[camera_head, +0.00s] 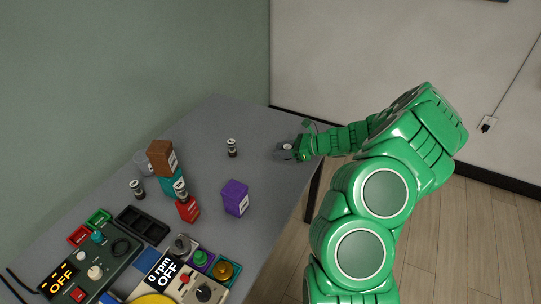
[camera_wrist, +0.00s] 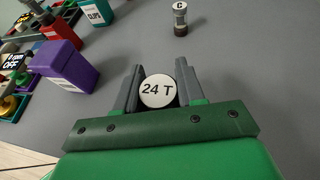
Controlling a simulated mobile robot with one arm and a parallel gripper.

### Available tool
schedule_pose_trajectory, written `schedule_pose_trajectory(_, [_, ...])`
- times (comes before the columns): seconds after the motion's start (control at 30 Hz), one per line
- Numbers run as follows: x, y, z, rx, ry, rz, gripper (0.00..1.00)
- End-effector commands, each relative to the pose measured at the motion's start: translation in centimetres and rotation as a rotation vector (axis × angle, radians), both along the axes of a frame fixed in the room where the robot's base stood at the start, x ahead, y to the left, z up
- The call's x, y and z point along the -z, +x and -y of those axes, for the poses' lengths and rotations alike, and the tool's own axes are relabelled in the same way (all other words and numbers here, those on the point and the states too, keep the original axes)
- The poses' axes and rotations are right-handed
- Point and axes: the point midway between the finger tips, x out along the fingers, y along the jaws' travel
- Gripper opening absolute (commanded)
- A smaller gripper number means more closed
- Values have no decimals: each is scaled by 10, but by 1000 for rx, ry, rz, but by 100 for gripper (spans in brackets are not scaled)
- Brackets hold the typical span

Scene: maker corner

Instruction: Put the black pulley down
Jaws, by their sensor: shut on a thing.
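My gripper (camera_head: 290,152) is at the right part of the grey table (camera_head: 262,124), near its right edge. In the wrist view its two grey fingers (camera_wrist: 158,92) are shut on the black pulley (camera_wrist: 157,90), which shows a round pale top marked "24 T". In the head view the pulley is small and dark, mostly merged with the fingers. It is at or close above the tabletop; I cannot tell whether it touches. The pulley's underside is hidden.
A small cylinder (camera_head: 232,148) marked "C" in the wrist view stands left of my gripper. Purple (camera_head: 235,198), red (camera_head: 188,209), teal (camera_head: 172,183) and brown (camera_head: 162,157) boxes stand further left. A black tray (camera_head: 142,225) and control panels lie nearer. Table around my gripper is bare.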

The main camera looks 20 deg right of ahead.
Motion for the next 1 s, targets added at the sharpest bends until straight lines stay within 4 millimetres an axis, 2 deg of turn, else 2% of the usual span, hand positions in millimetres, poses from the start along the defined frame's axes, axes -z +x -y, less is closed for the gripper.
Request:
schedule_pose_trajectory(0.17, [-5,2,-2,2,0,0,10])
schedule_pose_trajectory(0.37, [-22,22,-22,40,0,2,10])
schedule_pose_trajectory(0.7, [-58,72,-75,190,2,-1,10])
schedule_pose_trajectory(1.0, [-69,95,-124,318,4,-2,10])
